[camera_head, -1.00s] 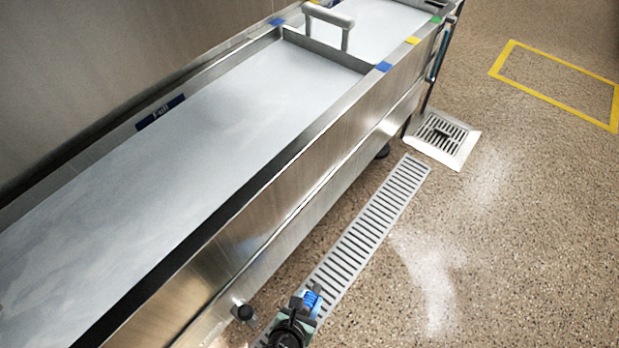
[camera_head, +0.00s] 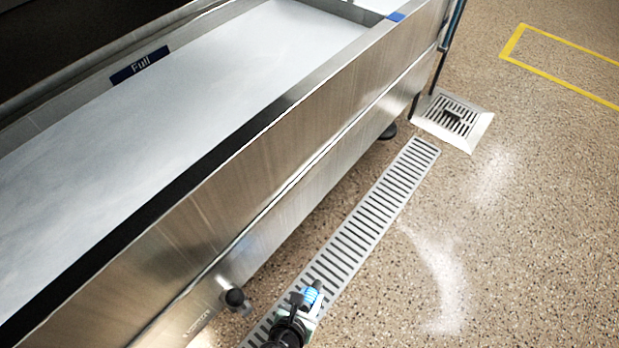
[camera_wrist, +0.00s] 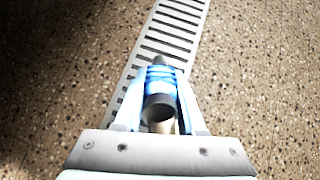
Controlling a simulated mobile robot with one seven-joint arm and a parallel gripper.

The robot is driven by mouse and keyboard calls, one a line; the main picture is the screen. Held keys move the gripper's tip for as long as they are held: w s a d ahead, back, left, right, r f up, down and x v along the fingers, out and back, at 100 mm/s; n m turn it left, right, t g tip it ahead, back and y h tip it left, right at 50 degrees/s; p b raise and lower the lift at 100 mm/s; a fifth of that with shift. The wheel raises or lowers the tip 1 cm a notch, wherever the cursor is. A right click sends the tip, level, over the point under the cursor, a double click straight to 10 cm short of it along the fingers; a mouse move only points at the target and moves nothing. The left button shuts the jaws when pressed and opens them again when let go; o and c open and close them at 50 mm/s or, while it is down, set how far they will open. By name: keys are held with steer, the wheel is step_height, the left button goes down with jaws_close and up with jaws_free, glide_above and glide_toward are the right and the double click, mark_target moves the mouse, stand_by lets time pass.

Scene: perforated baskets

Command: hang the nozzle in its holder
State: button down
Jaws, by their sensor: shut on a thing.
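The nozzle (camera_wrist: 161,83) is a grey tube with a blue ribbed band and a dark open end. In the wrist view it sits between the two fingers of my gripper (camera_wrist: 160,95), which is shut on it. In the head view the blue band of the nozzle (camera_head: 311,295) shows at the bottom, with my gripper (camera_head: 304,304) around it above the floor drain. No holder that I can make out shows in either view.
A long steel trough (camera_head: 225,175) with a "Full" label (camera_head: 140,65) runs along the left. A dark round knob (camera_head: 235,297) sticks out low on its side. A slotted drain (camera_head: 365,225) and a square drain (camera_head: 452,118) lie in the floor. Open floor is at right.

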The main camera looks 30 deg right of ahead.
steer(key=shift+f, duration=0.3)
steer(key=shift+c, duration=2.1)
jaws_free()
steer(key=p+v, duration=0.9)
steer(key=v, duration=0.4)
steer(key=shift+p, duration=0.3)
